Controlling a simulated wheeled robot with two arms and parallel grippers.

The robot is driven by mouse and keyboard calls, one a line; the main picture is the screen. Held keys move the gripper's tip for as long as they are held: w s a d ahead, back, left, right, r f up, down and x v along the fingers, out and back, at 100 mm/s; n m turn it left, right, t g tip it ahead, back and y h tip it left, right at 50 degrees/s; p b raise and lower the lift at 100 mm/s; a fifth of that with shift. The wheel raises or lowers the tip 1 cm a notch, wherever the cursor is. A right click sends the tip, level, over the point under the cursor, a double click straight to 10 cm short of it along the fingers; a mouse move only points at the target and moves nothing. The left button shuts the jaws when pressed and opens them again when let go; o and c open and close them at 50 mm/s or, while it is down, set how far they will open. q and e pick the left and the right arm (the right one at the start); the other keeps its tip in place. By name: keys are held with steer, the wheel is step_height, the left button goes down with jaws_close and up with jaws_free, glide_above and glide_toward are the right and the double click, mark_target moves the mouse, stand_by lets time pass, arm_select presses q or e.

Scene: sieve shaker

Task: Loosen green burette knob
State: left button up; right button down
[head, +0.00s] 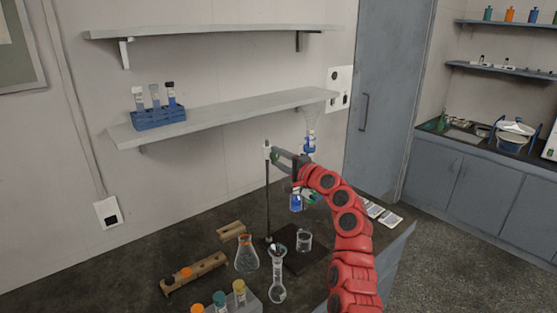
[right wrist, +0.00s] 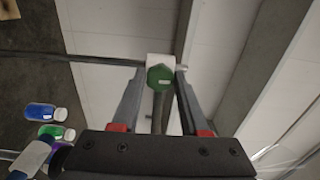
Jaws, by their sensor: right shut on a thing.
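The green burette knob (right wrist: 160,77) is hexagonal and sits in front of a white block in the right wrist view. My right gripper (right wrist: 161,72) is shut on it, with one finger on each side. The arm hides part of the burette's lower end in the head view. My left gripper is not in view.
A beaker (head: 304,241) stands on the stand's dark base. A conical flask (head: 247,254) and a volumetric flask (head: 278,278) stand close in front. A wooden rack (head: 196,272) lies to the left. A shelf (head: 225,116) runs along the wall behind.

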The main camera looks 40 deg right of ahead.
steer(key=shift+c, duration=2.2)
jaws_free()
steer(key=s+d+b, duration=0.1)
steer(key=s+b, duration=0.3)
steer(key=s, duration=1.3)
steer(key=shift+s+d, duration=0.15)
steer(key=shift+s, duration=0.05)
steer(key=shift+f, duration=0.1)
